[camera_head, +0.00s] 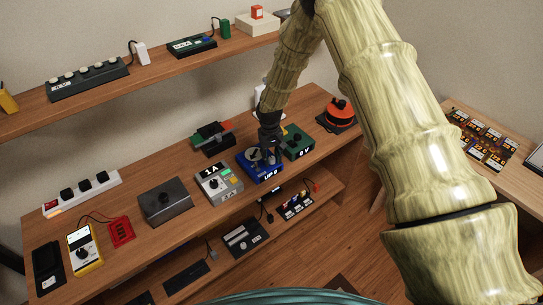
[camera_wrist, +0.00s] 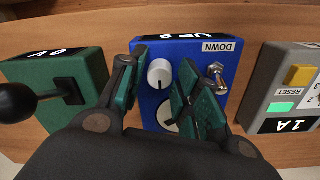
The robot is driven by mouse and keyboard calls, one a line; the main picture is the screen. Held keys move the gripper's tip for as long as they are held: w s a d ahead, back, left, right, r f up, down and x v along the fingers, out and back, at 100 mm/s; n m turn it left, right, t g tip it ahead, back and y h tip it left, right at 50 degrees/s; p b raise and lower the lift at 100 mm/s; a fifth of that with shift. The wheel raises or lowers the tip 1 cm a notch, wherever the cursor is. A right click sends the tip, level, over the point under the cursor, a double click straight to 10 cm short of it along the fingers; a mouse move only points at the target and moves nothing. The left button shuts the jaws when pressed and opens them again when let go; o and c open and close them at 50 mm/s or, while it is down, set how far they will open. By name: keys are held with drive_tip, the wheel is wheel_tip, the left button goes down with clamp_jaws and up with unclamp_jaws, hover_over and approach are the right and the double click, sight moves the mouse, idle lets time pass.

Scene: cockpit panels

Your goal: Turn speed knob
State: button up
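A blue box (camera_head: 262,174) stands on the upper tabletop, marked "UP 0" on its front in the head view. In the wrist view the blue box (camera_wrist: 187,47) shows a white round knob (camera_wrist: 160,73), a metal toggle switch (camera_wrist: 216,77) by a "DOWN" label, and a pale round part lower down, partly hidden. I cannot read a "speed" label. My gripper (camera_head: 269,148) hangs over the blue box. In the wrist view my gripper (camera_wrist: 163,68) is open, with green-padded fingers on either side of the white knob. I cannot tell whether they touch it.
A green box (camera_head: 297,142) with a black lever stands right of the blue box, and a grey box (camera_head: 218,184) marked "1A" stands left. A dark grey box (camera_head: 165,202) is farther left. A red round device (camera_head: 338,114) stands at the right end. A shelf (camera_head: 150,76) runs above.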

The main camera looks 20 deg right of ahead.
sight(271, 158)
clamp_jaws()
drive_tip(key=shift+f+n+b, duration=0.1)
drive_tip(key=shift+n+b, duration=0.2)
drive_tip(key=shift+b, duration=0.3)
drive_tip(key=shift+n+b, duration=0.4)
drive_tip(key=shift+n, duration=0.2)
unclamp_jaws()
wheel_tip(271, 158, up, 12)
drive_tip(key=shift+a, duration=0.15)
